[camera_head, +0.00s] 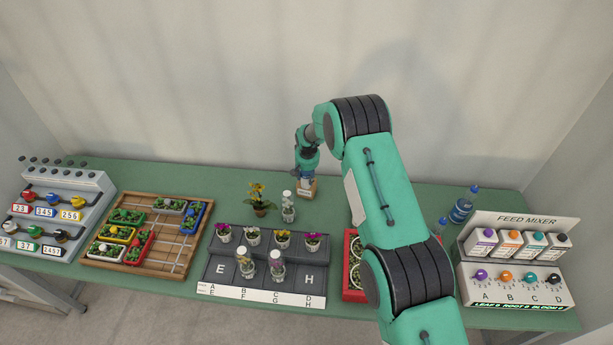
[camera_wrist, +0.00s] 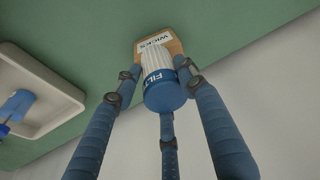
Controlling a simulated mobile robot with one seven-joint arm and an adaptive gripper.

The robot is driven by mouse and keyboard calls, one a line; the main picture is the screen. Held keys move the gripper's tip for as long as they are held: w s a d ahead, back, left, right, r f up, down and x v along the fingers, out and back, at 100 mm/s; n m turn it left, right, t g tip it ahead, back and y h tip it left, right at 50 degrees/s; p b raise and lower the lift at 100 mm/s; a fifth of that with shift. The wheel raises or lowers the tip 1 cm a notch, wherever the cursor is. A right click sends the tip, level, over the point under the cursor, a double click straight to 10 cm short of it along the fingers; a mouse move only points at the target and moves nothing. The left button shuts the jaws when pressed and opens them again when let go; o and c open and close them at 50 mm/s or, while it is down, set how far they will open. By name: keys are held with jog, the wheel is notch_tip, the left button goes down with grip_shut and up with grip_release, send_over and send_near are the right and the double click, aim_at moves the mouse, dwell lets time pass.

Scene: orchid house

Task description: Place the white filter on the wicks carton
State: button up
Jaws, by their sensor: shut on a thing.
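The white filter (camera_wrist: 157,61) has a ribbed white body and a blue cap with letters on it. In the wrist view, my gripper (camera_wrist: 160,78) is shut on it, its blue fingers around the filter. The wicks carton (camera_wrist: 176,46) is brown with a white label and shows right behind the filter's far end. I cannot tell whether the two touch. In the head view, the carton (camera_head: 307,188) stands at the back of the green table, with my gripper (camera_head: 307,172) right above it. The filter is not clear there.
A yellow-flowered plant (camera_head: 259,198) and a clear jar (camera_head: 288,207) stand left of the carton. In front is a grey rack (camera_head: 220,270) with potted flowers. A red tray (camera_head: 349,240) is partly behind my arm. A white tray (camera_wrist: 75,112) shows in the wrist view.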

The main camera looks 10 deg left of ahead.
jog(key=shift+f, duration=0.15)
jog(key=o, duration=1.2)
jog(key=shift+o, duration=0.2)
jog(key=b+v, duration=0.1)
jog(key=v, duration=1.1)
jog(key=shift+r, duration=0.25)
